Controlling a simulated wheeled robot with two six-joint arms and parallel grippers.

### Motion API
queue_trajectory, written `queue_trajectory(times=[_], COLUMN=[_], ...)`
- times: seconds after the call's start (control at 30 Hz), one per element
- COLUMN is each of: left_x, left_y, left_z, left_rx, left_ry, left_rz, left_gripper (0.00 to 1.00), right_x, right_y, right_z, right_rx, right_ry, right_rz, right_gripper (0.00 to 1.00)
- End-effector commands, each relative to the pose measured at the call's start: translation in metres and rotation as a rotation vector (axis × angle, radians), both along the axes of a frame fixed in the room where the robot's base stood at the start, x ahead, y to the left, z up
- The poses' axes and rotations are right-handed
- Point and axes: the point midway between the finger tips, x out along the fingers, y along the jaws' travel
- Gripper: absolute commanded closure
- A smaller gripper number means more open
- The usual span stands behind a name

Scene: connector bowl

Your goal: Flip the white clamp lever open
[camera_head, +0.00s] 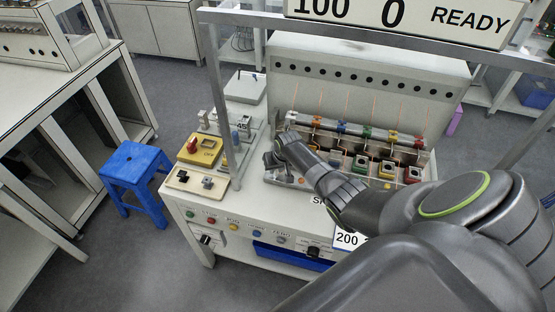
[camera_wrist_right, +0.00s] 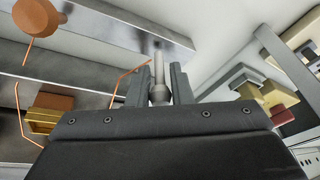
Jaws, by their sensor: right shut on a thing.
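My right gripper (camera_head: 273,158) reaches to the left end of the connector fixture in the head view. In the right wrist view, its two dark fingers (camera_wrist_right: 160,85) are shut on a pale upright rod with a wider collar (camera_wrist_right: 159,92). This rod looks like the handle of the white clamp lever. In the head view, the gripper and forearm cover that spot, so the lever's base and angle cannot be told. My left gripper is not in view.
A row of coloured connectors (camera_head: 360,163) lies to the right under a metal rail, with thin orange wires above. A yellow box with a red button (camera_head: 200,150) stands on the left. A metal frame post (camera_head: 222,100) rises near the gripper's left.

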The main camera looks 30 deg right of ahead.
Motion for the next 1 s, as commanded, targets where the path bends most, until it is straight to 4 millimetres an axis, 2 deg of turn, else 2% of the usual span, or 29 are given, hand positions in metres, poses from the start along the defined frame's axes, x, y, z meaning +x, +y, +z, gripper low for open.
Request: queue_trajectory(times=[0.03,0.27,0.6,0.8,1.0], left_x=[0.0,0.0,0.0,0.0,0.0], left_y=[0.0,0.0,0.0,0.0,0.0], left_z=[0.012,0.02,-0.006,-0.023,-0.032], left_rx=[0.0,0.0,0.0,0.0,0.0], left_ry=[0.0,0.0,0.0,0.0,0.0], left_rz=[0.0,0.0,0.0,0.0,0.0], left_gripper=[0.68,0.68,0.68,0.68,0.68], right_x=[-0.003,-0.008,-0.014,-0.016,-0.017], right_y=[0.003,0.01,0.017,0.02,0.021], right_z=[0.005,0.0,-0.008,-0.008,-0.007], right_rx=[-0.031,-0.187,-0.386,-0.465,-0.51], right_ry=[-0.027,-0.163,-0.335,-0.401,-0.438], right_rz=[0.001,0.002,0.001,0.0,0.0], right_gripper=[1.0,1.0,1.0,1.0,1.0])
